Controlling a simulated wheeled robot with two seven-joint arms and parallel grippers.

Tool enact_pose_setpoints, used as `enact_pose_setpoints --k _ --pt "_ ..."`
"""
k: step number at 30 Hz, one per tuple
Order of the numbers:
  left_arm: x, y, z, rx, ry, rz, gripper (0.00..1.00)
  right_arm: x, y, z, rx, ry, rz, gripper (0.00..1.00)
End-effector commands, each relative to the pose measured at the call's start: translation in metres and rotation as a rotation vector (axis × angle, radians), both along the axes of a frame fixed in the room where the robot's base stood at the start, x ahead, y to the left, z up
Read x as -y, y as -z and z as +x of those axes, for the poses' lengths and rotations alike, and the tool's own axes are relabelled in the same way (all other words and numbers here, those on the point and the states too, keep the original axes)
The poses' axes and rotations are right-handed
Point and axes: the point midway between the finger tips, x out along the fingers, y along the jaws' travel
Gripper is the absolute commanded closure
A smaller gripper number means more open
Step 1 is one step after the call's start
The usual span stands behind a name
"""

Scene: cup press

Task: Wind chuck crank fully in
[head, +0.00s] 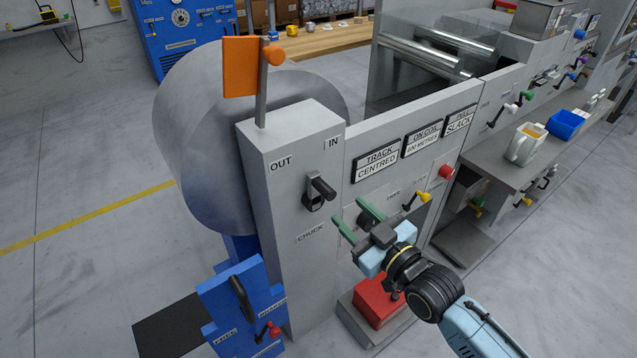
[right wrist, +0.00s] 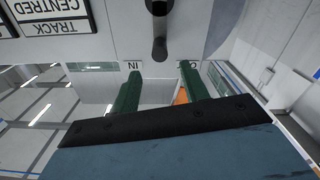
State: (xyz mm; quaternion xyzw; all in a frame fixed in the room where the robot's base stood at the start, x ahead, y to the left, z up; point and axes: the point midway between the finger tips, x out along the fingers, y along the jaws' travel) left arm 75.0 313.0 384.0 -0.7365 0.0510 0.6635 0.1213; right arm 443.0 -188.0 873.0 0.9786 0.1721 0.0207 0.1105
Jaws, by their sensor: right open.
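The chuck crank (head: 323,188) is a short black handle on the front of a grey machine post, above the label CHUCK. The labels OUT and IN stand above it, OUT at left and IN at right. Its handle sticks out from a dark pivot plate. My right gripper (head: 357,220) is open and empty, to the right of and a little below the crank, with a gap between. In the right wrist view the crank (right wrist: 159,28) lies beyond the spread green fingers (right wrist: 160,85). My left gripper is out of view.
A large grey roll (head: 190,130) is behind the post. A yellow lever (head: 420,198) and a red button (head: 446,171) are right of the crank. A blue stand (head: 235,305) with a black handle is below left. An orange flag (head: 241,68) tops the post.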

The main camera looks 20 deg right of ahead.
Motion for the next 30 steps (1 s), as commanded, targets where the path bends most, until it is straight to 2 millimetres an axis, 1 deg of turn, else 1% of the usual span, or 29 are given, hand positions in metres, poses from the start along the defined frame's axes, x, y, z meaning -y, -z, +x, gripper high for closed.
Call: enact_pose_setpoints --k 2,9,15,18,21,30 --pt "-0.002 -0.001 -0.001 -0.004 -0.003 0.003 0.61 -0.005 0.0 0.013 0.004 -0.001 0.001 0.55" --pt "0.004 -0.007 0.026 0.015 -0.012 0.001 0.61 -0.022 0.001 0.059 0.001 0.0 0.003 0.55" --pt "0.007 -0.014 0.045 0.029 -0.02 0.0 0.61 -0.033 0.001 0.092 0.001 0.0 0.0 0.55" --pt "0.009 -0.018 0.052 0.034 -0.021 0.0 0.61 -0.037 0.001 0.102 -0.001 0.0 0.001 0.55" --pt "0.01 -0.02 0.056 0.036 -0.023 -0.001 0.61 -0.04 0.001 0.109 -0.002 -0.001 0.0 0.55" --pt "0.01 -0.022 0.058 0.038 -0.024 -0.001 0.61 -0.041 0.001 0.112 -0.003 0.0 -0.001 0.55"
